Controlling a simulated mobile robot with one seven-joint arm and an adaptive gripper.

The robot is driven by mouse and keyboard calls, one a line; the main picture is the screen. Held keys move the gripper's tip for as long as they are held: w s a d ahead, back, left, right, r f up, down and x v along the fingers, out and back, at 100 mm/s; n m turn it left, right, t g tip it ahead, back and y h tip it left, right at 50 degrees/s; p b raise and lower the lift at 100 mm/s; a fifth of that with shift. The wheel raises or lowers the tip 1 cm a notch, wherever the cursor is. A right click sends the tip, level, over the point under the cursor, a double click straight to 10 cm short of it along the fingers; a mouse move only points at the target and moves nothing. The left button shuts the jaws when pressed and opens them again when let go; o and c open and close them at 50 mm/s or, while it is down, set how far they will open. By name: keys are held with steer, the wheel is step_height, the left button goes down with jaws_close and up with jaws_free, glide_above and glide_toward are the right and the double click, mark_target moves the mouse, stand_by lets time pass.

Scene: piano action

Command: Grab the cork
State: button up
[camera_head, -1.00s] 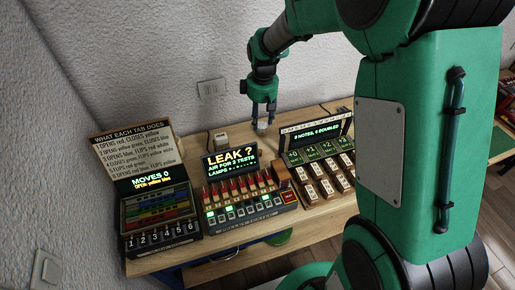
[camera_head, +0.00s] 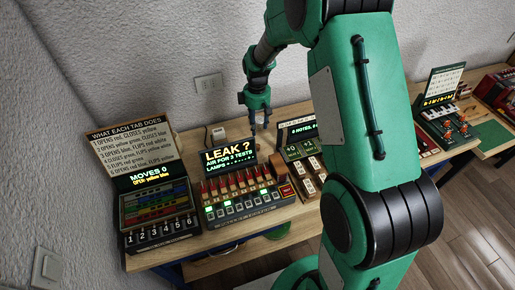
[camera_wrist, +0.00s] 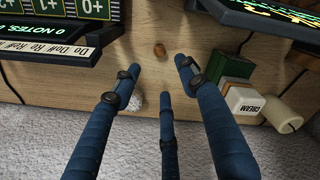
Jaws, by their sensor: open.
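A small brown round-ended piece, which looks like the cork (camera_wrist: 159,50), stands on the wooden tabletop near the top centre of the wrist view. My gripper (camera_wrist: 158,74) has three blue fingers spread apart with nothing between them. The cork lies just beyond the fingertips, roughly midway between the left and right ones, and no finger touches it. In the head view my gripper (camera_head: 254,119) points down over the back of the table, behind the gap between two consoles. I cannot make out the cork there.
A green box (camera_wrist: 232,66), a cream box (camera_wrist: 243,100) and a pale cylinder (camera_wrist: 283,114) stand right of the cork. A white ball (camera_wrist: 137,101) is partly hidden by the left finger. The LEAK console (camera_head: 243,190) and a note console (camera_head: 300,150) flank my gripper. The wall is behind.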

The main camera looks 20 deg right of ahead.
steer(key=b, duration=0.1)
glide_above(257, 145)
steer(key=shift+s+f, duration=0.15)
steer(key=shift+f, duration=4.05)
steer(key=shift+f, duration=0.1)
steer(key=shift+f+b, duration=0.5)
steer(key=shift+f, duration=2.05)
steer(key=c, duration=0.8)
